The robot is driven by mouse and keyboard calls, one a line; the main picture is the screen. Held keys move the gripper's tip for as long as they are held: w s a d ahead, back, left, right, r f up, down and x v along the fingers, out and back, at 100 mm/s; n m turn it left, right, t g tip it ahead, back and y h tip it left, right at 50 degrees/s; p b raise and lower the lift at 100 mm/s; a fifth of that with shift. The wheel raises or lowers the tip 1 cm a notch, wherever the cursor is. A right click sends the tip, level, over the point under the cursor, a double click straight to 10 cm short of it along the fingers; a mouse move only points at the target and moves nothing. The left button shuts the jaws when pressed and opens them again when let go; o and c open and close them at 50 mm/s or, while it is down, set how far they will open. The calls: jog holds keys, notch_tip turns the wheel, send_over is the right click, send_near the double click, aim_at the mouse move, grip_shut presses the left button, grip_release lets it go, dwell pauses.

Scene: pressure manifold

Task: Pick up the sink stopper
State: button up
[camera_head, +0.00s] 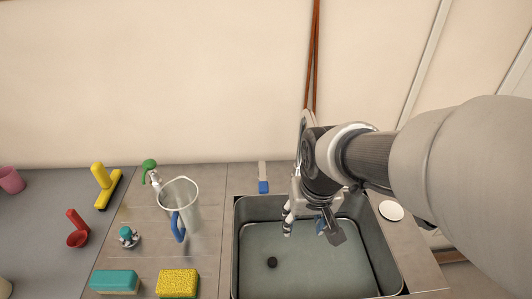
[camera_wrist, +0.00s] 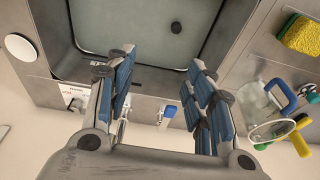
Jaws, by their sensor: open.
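A small dark round piece (camera_head: 272,262) lies on the floor of the sink (camera_head: 240,245), left of its middle in the head view. It also shows near the top of the wrist view (camera_wrist: 176,27). I take it for the sink stopper, but cannot tell it from a drain opening. My gripper (camera_head: 311,228) is open and empty over the back part of the sink, apart from the dark piece. In the wrist view, its spread blue-padded fingers (camera_wrist: 158,72) frame part of the sink.
A clear pitcher (camera_head: 190,205) with a blue handle, a teal sponge (camera_head: 115,281), a yellow sponge (camera_head: 178,283) and a teal-topped item (camera_head: 129,237) stand left of the sink. A blue-and-white item (camera_head: 263,182) is behind it. A white disc (camera_head: 391,210) lies on the right rim.

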jog(key=w+a+f+g+p, duration=0.1)
jog(key=w+a+f+p, duration=0.2)
jog(key=w+f, duration=0.25)
jog(key=g, duration=0.1)
send_over(272, 261)
notch_tip(272, 261, down, 21)
jog(key=shift+s+r+b, duration=0.1)
jog(key=shift+s+b, duration=0.05)
jog(key=shift+b, duration=0.15)
jog(key=shift+w+d+f+b, duration=0.1)
jog(key=shift+f+b, duration=0.45)
jog(key=shift+f, duration=1.1)
jog(key=shift+w+f+b, duration=0.1)
jog(key=shift+f+b, duration=0.4)
jog(key=shift+f, duration=1.15)
jog(key=shift+r, duration=0.1)
jog(key=shift+c, duration=0.3)
jog(key=c, duration=1.1)
